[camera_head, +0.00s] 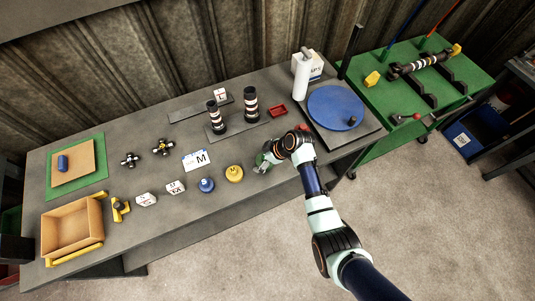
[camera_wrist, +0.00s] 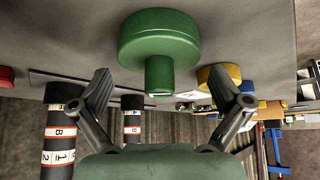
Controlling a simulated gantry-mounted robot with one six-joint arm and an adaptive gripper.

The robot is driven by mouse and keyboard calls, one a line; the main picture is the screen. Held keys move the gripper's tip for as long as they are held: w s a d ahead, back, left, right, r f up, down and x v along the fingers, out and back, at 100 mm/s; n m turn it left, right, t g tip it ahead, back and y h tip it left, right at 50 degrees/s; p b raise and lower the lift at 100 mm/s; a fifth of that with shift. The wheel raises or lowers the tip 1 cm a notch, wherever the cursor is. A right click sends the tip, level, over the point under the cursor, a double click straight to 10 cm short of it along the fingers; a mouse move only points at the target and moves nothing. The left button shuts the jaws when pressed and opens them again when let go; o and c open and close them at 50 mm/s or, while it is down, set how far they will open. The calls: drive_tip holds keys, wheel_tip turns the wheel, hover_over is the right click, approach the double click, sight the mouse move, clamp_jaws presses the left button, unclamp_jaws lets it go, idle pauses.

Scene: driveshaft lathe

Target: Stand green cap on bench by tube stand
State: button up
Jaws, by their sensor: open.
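The green cap (camera_wrist: 158,38) has a broad disc and a narrower stem. In the wrist view, where the bench is at the top, its disc is toward the bench and its stem points away from it. My gripper (camera_wrist: 162,92) is open, with one finger on each side of the stem line and no visible contact. In the head view my gripper (camera_head: 263,163) is low over the bench's front edge, largely hiding the cap. The tube stand (camera_head: 240,124) holds two black tubes with white bands behind it. The tubes also show in the wrist view.
A yellow cap (camera_head: 234,174) and a blue cap (camera_head: 207,185) stand left of my gripper. A blue round plate (camera_head: 337,106) is farther right. Bare bench (camera_head: 222,151) lies between the stand and yellow cap.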

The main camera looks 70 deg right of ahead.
drive_tip(key=p+v, duration=0.2)
drive_tip(key=v, duration=0.9)
drive_tip(key=shift+s+r, duration=0.1)
drive_tip(key=shift+r, duration=0.05)
drive_tip(key=w+a+r+n+t+h, duration=0.1)
drive_tip(key=w+a+r, duration=0.4)
drive_tip(key=w+a, duration=0.35)
drive_tip(key=w+a+r, duration=0.5)
drive_tip(key=w+a, duration=0.2)
drive_tip(key=a, duration=0.2)
drive_tip(key=a+r+t, duration=0.2)
drive_tip(key=a+r, duration=0.5)
drive_tip(key=a, duration=0.4)
drive_tip(key=a+r+t+y, duration=0.1)
drive_tip(key=a+r+t, duration=0.2)
drive_tip(key=a+r, duration=0.4)
drive_tip(key=a, duration=0.4)
drive_tip(key=shift+a+r, duration=0.25)
drive_tip(key=shift+a, duration=0.15)
drive_tip(key=shift+w, duration=0.1)
